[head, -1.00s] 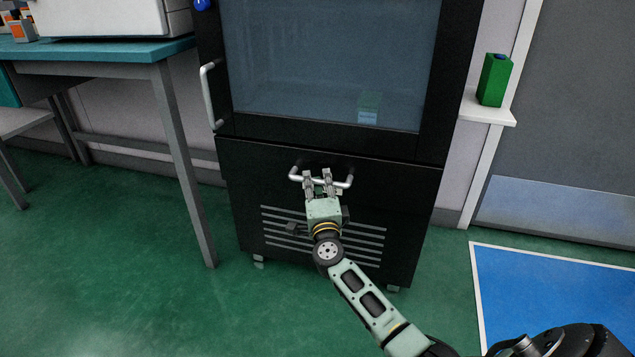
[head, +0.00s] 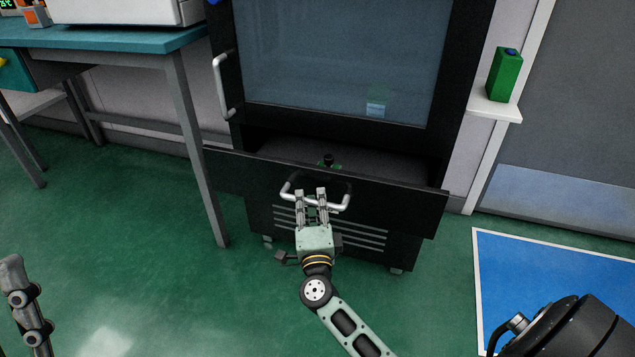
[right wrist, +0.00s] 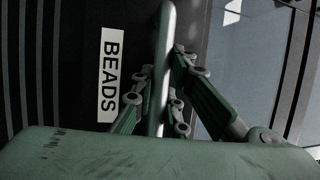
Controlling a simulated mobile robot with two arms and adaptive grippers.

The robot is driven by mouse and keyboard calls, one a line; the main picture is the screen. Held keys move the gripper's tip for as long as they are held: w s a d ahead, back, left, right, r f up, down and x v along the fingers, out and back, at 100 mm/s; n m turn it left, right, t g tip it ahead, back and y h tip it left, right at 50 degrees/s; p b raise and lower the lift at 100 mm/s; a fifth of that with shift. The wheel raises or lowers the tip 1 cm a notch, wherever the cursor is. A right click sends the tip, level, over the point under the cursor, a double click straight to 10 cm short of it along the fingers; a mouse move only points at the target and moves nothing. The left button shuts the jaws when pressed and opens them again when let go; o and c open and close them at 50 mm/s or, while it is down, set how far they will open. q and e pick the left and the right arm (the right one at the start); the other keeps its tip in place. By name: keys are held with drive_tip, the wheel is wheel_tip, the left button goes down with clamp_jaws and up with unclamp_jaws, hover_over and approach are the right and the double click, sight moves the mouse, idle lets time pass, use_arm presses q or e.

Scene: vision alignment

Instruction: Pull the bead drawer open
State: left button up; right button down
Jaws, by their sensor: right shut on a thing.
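The bead drawer (head: 400,208) is the black drawer low in the dark cabinet. It stands partly out, with its dark inside showing behind the front. My right gripper (head: 310,194) is shut on the drawer's silver bar handle (head: 345,202). In the right wrist view the handle (right wrist: 162,70) runs between the fingers. A white label (right wrist: 108,75) reading BEADS is on the drawer front beside it. A small green thing with a black top (head: 328,161) shows inside the drawer, mostly hidden by the front. Part of my left gripper (head: 28,310) shows at the lower left, apart from the drawer.
The cabinet's glass door (head: 340,60) above is shut, with its own handle (head: 222,88) at left. A teal-topped bench (head: 110,42) stands left, its leg near the drawer's left end. A green box (head: 504,75) sits on a wall shelf at right. Green floor in front is clear.

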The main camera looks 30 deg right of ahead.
use_arm(q)
drive_tip(key=w+f+g+y+p, duration=0.2)
drive_tip(key=w+f+g+y, duration=0.1)
drive_tip(key=w+f+g, duration=0.4)
drive_tip(key=shift+w+d+f, duration=0.45)
drive_tip(key=shift+w+f, duration=0.25)
drive_tip(key=shift+f, duration=0.95)
use_arm(e)
drive_tip(key=s+a, duration=0.7)
drive_tip(key=a, duration=0.2)
drive_tip(key=shift+s, duration=0.4)
drive_tip(key=shift+f, duration=0.1)
drive_tip(key=c, duration=1.7)
unclamp_jaws()
drive_tip(key=shift+c, duration=0.2)
drive_tip(key=v, duration=1.2)
